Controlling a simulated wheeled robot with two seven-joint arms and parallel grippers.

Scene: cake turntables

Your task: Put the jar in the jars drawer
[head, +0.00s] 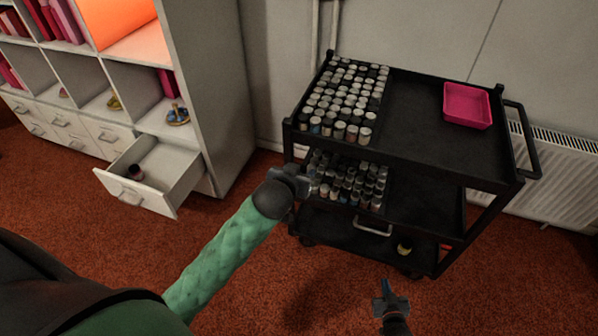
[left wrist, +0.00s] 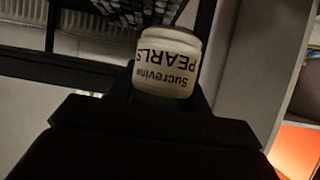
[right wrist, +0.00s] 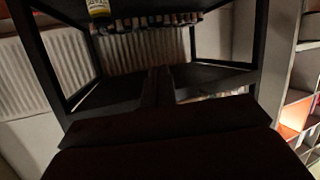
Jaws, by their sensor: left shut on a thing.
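An open white drawer (head: 157,200) sticks out from the cabinet at the left, well apart from the gripper. A small dark jar (head: 135,172) stands inside it. My right gripper (head: 391,298) is low in front of the trolley. Its fingers (right wrist: 159,88) look together and empty.
A black trolley (head: 430,100) carries many jars on its top and middle shelves and a pink tray (head: 467,105) on top. A white cabinet (head: 205,80) has shelves and closed drawers. Red carpet (head: 120,240) lies free between them. A radiator (head: 560,170) is behind.

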